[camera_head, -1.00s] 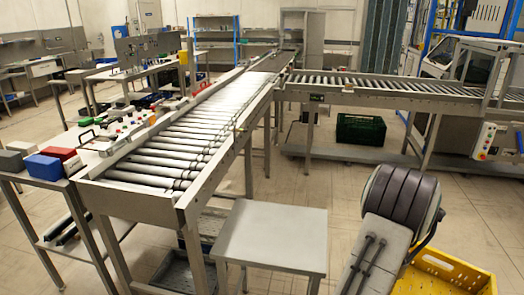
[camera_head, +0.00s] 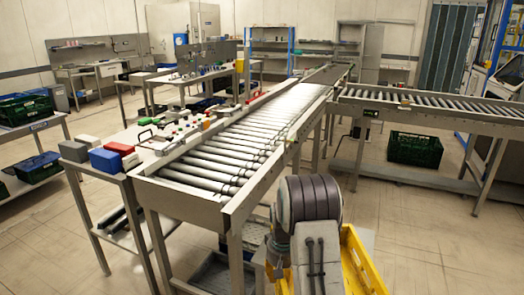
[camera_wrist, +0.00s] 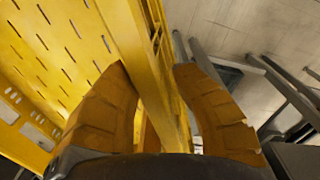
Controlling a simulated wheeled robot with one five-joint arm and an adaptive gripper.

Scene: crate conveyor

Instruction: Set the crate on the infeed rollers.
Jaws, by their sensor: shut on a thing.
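A yellow crate (camera_head: 360,262) shows at the bottom right of the head view, partly hidden behind my arm. In the wrist view its slotted inside (camera_wrist: 60,45) fills the left part. My gripper (camera_wrist: 158,85) is shut on the crate's wall, with one orange finger on each side of it. In the head view the gripper itself is hidden behind my arm. The infeed rollers (camera_head: 235,155) run from the near middle to the back. They are bare at the near end, and the crate is in front of and to the right of that end.
A side table with a red box (camera_head: 119,148), a blue box (camera_head: 105,160) and a grey box stands left of the rollers. A second roller line (camera_head: 440,105) runs off to the right. A green crate (camera_head: 414,149) is beneath it. Floor at the right is clear.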

